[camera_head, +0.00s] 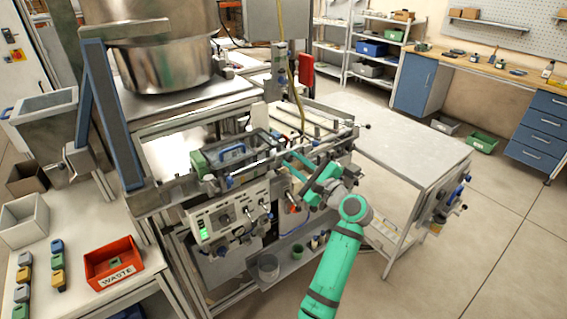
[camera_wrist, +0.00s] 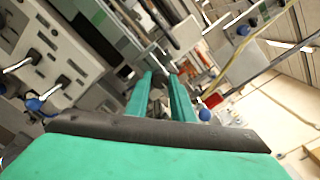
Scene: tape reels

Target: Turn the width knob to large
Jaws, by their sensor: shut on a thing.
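My gripper (camera_head: 297,172) reaches to the front of the tape machine, at the right end of its control panel (camera_head: 235,212). In the wrist view its two green fingers (camera_wrist: 162,84) point away from the camera and are shut on a small dark part (camera_wrist: 158,97), which looks like a knob. The fingers hide most of it. I cannot read any width marking or tell which way the knob points. The panel also shows in the wrist view (camera_wrist: 50,62), at the left, with small levers.
Blue-tipped levers (camera_wrist: 34,104) stick out near my gripper. A steel pot (camera_head: 165,60) stands on the machine. A grey table (camera_head: 400,140) lies to the right. A red waste bin (camera_head: 113,262) sits on the left bench. The floor at the right front is clear.

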